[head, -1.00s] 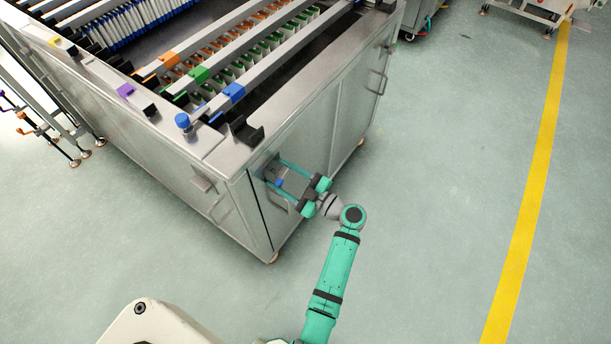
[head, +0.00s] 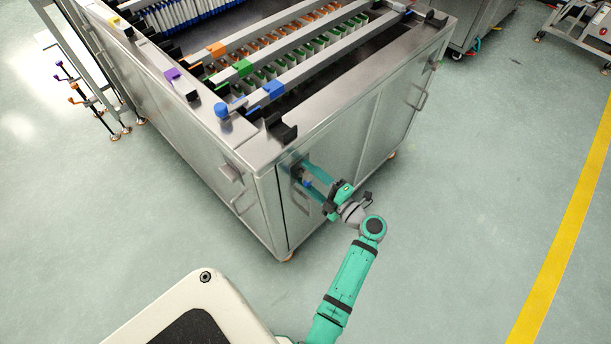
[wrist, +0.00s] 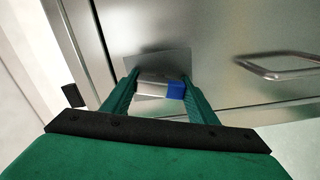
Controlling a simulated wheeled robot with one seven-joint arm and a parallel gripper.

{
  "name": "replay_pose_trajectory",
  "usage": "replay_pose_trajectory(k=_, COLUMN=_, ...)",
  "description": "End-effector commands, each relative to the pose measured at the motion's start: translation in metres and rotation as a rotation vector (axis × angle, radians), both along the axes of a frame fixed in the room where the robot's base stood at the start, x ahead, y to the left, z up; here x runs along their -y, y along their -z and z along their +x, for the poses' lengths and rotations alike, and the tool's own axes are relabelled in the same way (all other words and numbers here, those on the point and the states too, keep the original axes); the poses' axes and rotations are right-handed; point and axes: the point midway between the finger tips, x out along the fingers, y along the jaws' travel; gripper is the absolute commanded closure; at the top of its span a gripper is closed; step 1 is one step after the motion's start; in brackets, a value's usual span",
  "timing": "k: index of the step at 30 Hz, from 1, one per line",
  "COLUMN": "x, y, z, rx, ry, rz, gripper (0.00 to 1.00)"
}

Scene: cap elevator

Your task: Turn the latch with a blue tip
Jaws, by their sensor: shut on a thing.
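The latch (wrist: 153,79) shows in the wrist view as a short grey bar with a blue tip (wrist: 175,91) at its right end. It sits in front of a square metal plate on the cabinet door. My gripper (wrist: 160,90) has one green finger on each side of the latch, the right one against the blue tip. In the head view my gripper (head: 299,176) reaches the cabinet's near corner, and the blue tip (head: 306,183) shows between its fingers. The latch's back is hidden.
The steel cabinet (head: 344,142) carries rails with coloured blocks on top. A door handle (wrist: 280,66) lies right of the latch in the wrist view. A black block (head: 282,128) stands on the top edge above.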

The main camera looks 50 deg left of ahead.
Motion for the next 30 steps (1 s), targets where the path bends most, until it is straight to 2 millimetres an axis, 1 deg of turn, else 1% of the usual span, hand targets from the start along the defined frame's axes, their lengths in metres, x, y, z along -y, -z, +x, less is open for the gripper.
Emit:
replay_pose_trajectory(k=6, x=-0.001, y=0.0004, z=-0.0017, rx=0.107, ry=-0.004, rz=0.005, gripper=0.87)
replay_pose_trajectory(k=12, x=-0.0017, y=0.0005, z=-0.0024, rx=0.158, ry=-0.006, rz=0.008, gripper=0.87)
replay_pose_trajectory(k=27, x=-0.0016, y=0.0007, z=-0.0025, rx=0.172, ry=-0.006, rz=0.008, gripper=0.87)
replay_pose_trajectory(k=28, x=-0.0016, y=0.0008, z=-0.0024, rx=0.172, ry=-0.006, rz=0.008, gripper=0.4)
replay_pose_trajectory(k=29, x=-0.0015, y=0.0007, z=-0.0023, rx=0.172, ry=-0.005, rz=0.008, gripper=0.33)
replay_pose_trajectory(k=30, x=-0.0014, y=0.0007, z=-0.002, rx=0.172, ry=-0.005, rz=0.008, gripper=0.28)
